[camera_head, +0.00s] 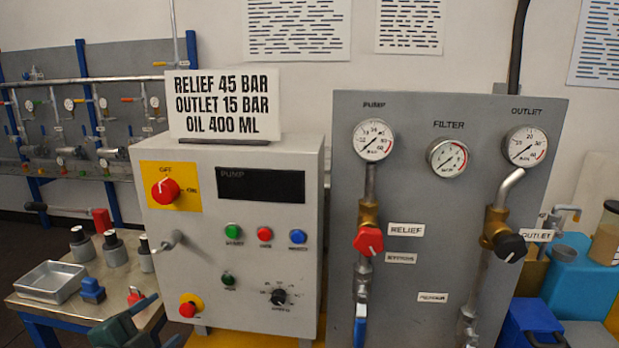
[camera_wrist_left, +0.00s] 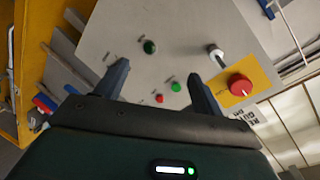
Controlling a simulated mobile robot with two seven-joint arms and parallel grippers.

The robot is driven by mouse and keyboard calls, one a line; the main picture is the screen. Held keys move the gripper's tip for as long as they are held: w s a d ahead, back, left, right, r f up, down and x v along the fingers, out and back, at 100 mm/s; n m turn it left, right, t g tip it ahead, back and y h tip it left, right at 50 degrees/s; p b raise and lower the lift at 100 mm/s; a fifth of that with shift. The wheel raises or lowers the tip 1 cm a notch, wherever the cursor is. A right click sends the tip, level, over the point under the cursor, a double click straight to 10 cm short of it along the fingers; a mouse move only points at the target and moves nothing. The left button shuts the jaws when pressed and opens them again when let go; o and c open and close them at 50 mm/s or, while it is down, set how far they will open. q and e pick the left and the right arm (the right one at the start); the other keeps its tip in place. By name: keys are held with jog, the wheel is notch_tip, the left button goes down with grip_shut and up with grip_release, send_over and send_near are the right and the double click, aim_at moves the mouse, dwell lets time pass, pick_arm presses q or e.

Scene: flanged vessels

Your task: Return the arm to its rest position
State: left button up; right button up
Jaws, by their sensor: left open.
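My left gripper (camera_head: 156,318) is at the bottom left of the head view, in front of the lower left of the grey pump cabinet (camera_head: 245,190). Its dark body and a finger show there, cut off by the frame edge. In the left wrist view the two fingers of the left gripper (camera_wrist_left: 158,74) stand apart with nothing between them. The cabinet face lies beyond them, with a red rotary switch (camera_wrist_left: 241,86) on a yellow plate to the right. My right gripper is in neither view.
A table with a metal tray (camera_head: 50,281), a blue block (camera_head: 92,290) and several capped bottles stands at the left. A gauge panel (camera_head: 420,260) with red and black valve knobs stands at the right. A sign (camera_head: 224,104) tops the cabinet.

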pick_arm(q)
jog(key=s+d+f+n+g, duration=0.2)
jog(key=s+d+f+n, duration=0.3)
jog(key=s+f, duration=0.5)
jog(key=s+d+f+n+g, duration=0.2)
jog(key=s+d+f+n, duration=0.4)
jog(key=f, duration=0.6)
jog(key=s+d, duration=0.2)
jog(key=s, duration=0.1)
jog(key=shift+s+g, duration=0.3)
jog(key=shift+s, duration=0.05)
jog(key=shift+f, duration=0.1)
